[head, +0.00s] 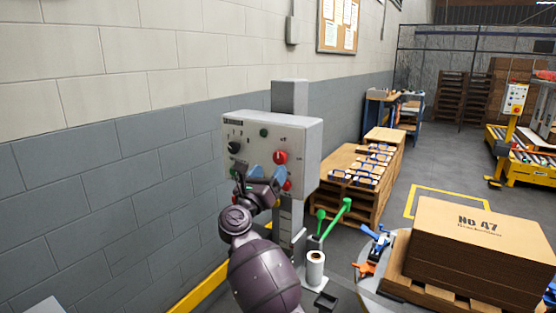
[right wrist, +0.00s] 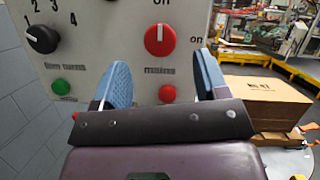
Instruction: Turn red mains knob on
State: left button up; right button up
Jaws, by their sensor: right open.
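The red mains knob (head: 280,157) is on the front of a grey control box (head: 300,133) on a post by the wall. My right gripper (head: 266,172) is open in front of the box, just below the knob. In the right wrist view its blue fingers (right wrist: 165,83) are spread to either side below the knob, with nothing between them. My left gripper is not in view.
A black knob (right wrist: 42,38), a green button (right wrist: 61,87) and a red button (right wrist: 167,93) sit on the same panel. Green handles (head: 335,217) and a white roll (head: 315,268) stand below the box. Stacked cardboard (head: 480,245) is at the right.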

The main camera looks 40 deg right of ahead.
aim_at(278, 158)
jog(key=x, duration=0.4)
jog(key=shift+w+d+r, duration=0.15)
jog(key=shift+d, duration=0.15)
jog(key=shift+w+d+r, duration=0.2)
jog(key=shift+d, duration=0.15)
